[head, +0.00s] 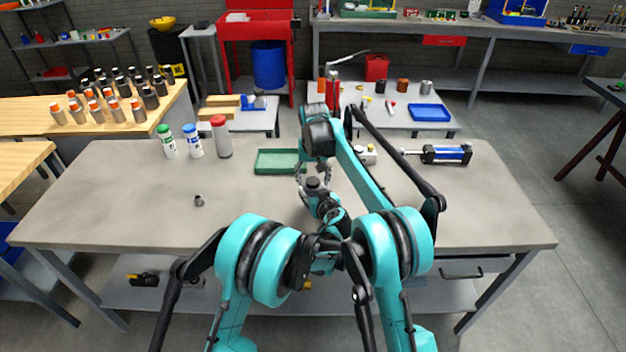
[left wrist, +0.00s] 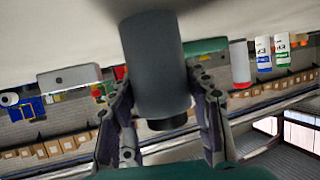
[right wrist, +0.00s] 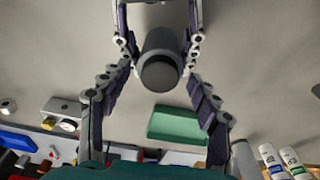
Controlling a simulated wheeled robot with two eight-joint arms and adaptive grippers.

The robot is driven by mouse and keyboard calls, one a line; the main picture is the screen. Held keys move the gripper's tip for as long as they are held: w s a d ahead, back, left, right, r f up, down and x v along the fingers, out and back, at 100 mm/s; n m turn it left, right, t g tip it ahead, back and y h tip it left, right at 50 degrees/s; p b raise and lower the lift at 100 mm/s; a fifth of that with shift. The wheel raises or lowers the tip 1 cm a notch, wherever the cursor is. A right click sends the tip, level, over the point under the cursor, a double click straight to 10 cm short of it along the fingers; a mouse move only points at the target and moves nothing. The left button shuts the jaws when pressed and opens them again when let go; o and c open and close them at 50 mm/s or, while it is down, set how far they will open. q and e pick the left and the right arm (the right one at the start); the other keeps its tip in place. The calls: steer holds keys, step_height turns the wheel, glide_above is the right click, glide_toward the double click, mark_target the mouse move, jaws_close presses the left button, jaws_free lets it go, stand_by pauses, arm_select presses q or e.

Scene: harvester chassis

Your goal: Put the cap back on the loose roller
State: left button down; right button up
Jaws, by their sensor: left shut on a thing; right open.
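My left gripper (head: 322,200) is shut on a grey cylinder, the loose roller (head: 314,184), and holds it above the table's front middle. In the left wrist view the roller (left wrist: 158,65) stands between the fingers, with a narrower black end. My right gripper (head: 312,168) reaches down from above and is open. In the right wrist view its fingers spread either side of the roller's dark round end (right wrist: 159,75); I cannot tell whether they touch it. A small dark grey piece (head: 199,201), possibly the cap, stands on the table at left, apart from both grippers.
A green tray (head: 276,168) lies just behind the grippers. Red-, blue- and green-capped bottles (head: 221,140) stand at back left. A white box (head: 366,155) and a blue-black cylinder (head: 446,154) lie at right. The table's front left and front right are clear.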

step_height(320, 180, up, 11)
steer(key=s, duration=0.1)
steer(key=shift+s, duration=0.4)
arm_select(q)
steer(key=c, duration=0.6)
jaws_free()
steer(key=v, duration=1.2)
steer(key=shift+f, duration=0.1)
steer(key=shift+a, duration=0.1)
arm_select(e)
steer(key=shift+d+r, duration=0.1)
